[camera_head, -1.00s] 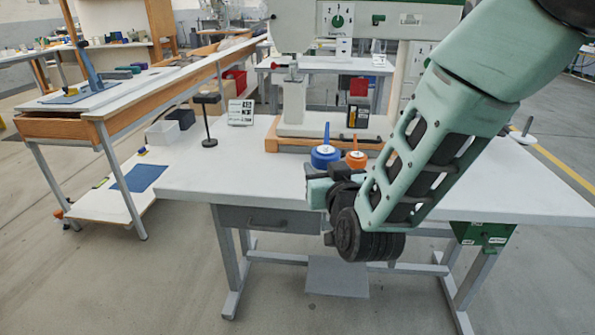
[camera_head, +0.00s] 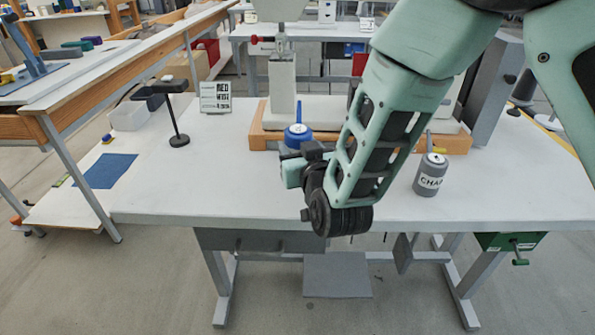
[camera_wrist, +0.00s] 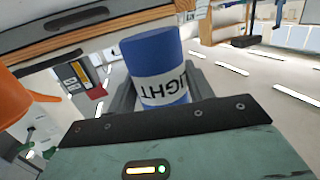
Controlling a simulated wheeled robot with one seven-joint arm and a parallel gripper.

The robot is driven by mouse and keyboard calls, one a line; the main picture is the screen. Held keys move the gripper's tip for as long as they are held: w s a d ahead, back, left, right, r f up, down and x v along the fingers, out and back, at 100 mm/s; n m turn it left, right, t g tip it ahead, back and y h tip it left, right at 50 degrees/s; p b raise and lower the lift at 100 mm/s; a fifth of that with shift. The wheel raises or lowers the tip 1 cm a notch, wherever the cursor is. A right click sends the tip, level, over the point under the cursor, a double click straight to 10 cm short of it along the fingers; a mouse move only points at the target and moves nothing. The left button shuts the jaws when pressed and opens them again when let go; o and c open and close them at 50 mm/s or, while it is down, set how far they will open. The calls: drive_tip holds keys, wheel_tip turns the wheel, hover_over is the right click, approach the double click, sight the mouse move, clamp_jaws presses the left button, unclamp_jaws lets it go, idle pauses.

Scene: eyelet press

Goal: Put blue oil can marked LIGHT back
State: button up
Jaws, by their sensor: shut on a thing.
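The blue oil can (camera_head: 298,134) shows above my gripper in the head view, its spout pointing up. The wrist view shows its blue body (camera_wrist: 153,50) and a white label reading "LIGHT" upside down. My gripper (camera_head: 292,166) is shut on this can, in front of the press over the white table. In the wrist view the dark fingers (camera_wrist: 160,92) are on both sides of the can. Its underside is hidden in the head view. An orange thing (camera_wrist: 22,100) is at the left of the wrist view.
A grey can (camera_head: 430,176) with lettering starting "CHA" stands on the white table (camera_head: 200,190), right of my arm. The press's wooden base (camera_head: 262,136) is behind my gripper. A black stand (camera_head: 178,120) and a sign card (camera_head: 215,97) stand left. The table's front left is clear.

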drive_tip(key=shift+f, duration=2.85)
drive_tip(key=shift+f+b, duration=0.15)
drive_tip(key=shift+b, duration=0.15)
drive_tip(key=o, duration=0.9)
drive_tip(key=shift+c, duration=0.2)
drive_tip(key=shift+r, duration=0.2)
drive_tip(key=v, duration=1.2)
drive_tip(key=shift+b, duration=0.3)
